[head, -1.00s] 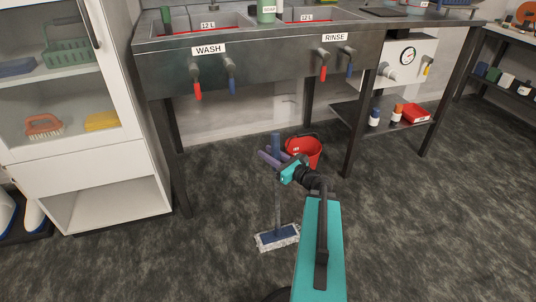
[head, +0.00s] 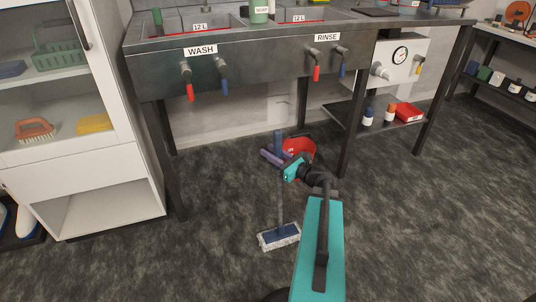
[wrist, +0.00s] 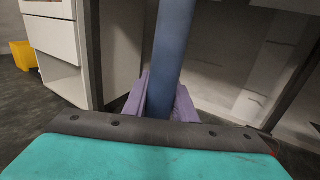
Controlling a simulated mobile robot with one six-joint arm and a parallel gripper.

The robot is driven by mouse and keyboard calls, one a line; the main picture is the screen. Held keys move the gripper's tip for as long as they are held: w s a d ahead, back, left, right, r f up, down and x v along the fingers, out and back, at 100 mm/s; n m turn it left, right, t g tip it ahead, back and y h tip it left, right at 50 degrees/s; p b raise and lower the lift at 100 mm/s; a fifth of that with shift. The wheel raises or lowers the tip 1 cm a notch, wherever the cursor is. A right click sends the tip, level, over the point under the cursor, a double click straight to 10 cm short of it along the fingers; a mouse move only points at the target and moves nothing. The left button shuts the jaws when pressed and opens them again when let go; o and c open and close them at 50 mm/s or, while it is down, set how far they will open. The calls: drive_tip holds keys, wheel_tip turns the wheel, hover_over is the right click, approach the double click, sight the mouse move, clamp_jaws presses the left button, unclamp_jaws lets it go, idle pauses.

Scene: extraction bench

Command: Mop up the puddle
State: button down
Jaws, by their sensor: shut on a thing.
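A mop stands upright with its flat blue and white head (head: 279,236) on the dark floor, or very close to it. My gripper (head: 274,155) has purple fingers shut around the upper part of the blue mop handle (head: 279,139). In the wrist view the handle (wrist: 173,50) rises between the fingers (wrist: 160,100). I cannot make out a puddle on the mottled dark grey floor; part of the floor is hidden by my arm.
A red bucket (head: 301,147) stands just behind my gripper, partly hidden. The sink bench (head: 255,70) has dark legs on both sides. A white cabinet (head: 85,180) stands at left. Open floor (head: 430,225) lies at right. A yellow container (wrist: 24,55) shows in the wrist view.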

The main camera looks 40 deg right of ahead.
drive_tip(key=shift+s+d+r, duration=0.1)
drive_tip(key=shift+s+d, duration=0.05)
drive_tip(key=shift+d, duration=0.2)
idle(0.3)
drive_tip(key=shift+s+d+f+b, duration=0.1)
drive_tip(key=shift+s+d+b, duration=0.25)
drive_tip(key=shift+d, duration=0.5)
drive_tip(key=shift+s+d+f+b, duration=0.1)
drive_tip(key=shift+s+d+b, duration=0.25)
drive_tip(key=shift+d, duration=0.45)
drive_tip(key=shift+d, duration=0.15)
drive_tip(key=shift+s+d+r+b, duration=0.1)
drive_tip(key=shift+s+d+b, duration=0.2)
drive_tip(key=shift+d, duration=0.5)
drive_tip(key=shift+s+d+r+b, duration=0.1)
drive_tip(key=shift+s+d, duration=0.3)
drive_tip(key=shift+d, duration=0.4)
drive_tip(key=shift+d, duration=0.1)
